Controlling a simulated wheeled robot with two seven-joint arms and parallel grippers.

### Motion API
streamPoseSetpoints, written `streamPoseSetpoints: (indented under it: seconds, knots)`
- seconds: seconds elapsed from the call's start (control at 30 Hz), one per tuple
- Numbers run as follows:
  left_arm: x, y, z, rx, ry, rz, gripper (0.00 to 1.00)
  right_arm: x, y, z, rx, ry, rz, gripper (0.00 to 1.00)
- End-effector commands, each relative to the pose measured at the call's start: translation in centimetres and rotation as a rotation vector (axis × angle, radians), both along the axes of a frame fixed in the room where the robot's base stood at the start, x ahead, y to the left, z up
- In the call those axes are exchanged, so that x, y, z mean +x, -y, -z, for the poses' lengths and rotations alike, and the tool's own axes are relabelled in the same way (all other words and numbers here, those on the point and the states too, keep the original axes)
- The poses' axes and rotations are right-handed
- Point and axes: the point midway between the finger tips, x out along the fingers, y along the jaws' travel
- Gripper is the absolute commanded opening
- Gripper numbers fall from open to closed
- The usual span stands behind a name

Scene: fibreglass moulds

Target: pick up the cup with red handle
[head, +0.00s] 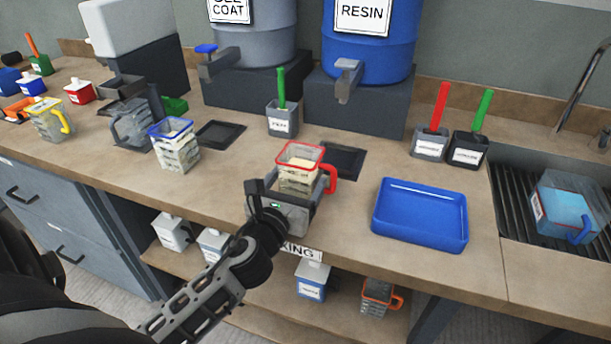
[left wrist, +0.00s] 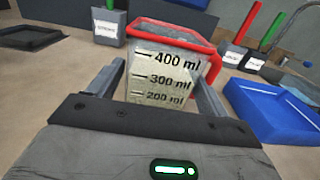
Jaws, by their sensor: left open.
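The cup with the red handle (head: 300,166) stands upright on the counter near its front edge. It is a clear measuring cup with a red rim, and its red handle (head: 331,178) points right. My left gripper (head: 292,190) is open at the cup, with a finger on either side of it. In the left wrist view the cup (left wrist: 165,72) shows its volume marks between the two fingers (left wrist: 160,88), and its lower part is hidden by the gripper body. My right gripper is not in view.
A blue tray (head: 420,243) lies to the right of the cup. A blue-rimmed cup (head: 175,146) stands to the left. Dark pads (head: 345,160) and a container with a green stick (head: 282,118) are behind. A sink (head: 530,190) is at the far right.

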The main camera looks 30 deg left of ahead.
Motion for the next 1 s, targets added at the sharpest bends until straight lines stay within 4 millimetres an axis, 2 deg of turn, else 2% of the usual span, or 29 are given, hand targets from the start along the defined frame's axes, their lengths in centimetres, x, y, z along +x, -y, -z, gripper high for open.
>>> streamPoseSetpoints:
  seconds: [0.1, 0.2, 0.5, 0.53, 0.6, 0.7, 1.0]
  knots:
    - [2.0, -0.4, -0.3, -0.001, 0.003, -0.003, 0.78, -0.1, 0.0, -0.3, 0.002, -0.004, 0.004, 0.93]
    - [3.1, -0.7, -0.2, -0.001, 0.002, -0.002, 0.78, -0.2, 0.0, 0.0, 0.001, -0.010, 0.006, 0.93]
    - [3.7, -0.8, -0.1, -0.001, 0.000, -0.001, 0.78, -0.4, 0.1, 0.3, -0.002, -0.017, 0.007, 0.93]
    - [3.7, -0.8, -0.1, -0.001, 0.000, -0.001, 0.73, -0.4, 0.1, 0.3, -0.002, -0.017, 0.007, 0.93]
    - [3.7, -0.8, -0.1, -0.001, 0.000, -0.001, 0.53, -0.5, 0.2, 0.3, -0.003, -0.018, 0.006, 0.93]
    - [3.7, -0.8, -0.1, -0.001, 0.000, -0.001, 0.30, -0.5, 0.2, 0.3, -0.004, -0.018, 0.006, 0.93]
    - [3.7, -0.8, -0.6, 0.001, 0.005, 0.000, 0.30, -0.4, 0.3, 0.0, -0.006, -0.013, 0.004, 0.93]
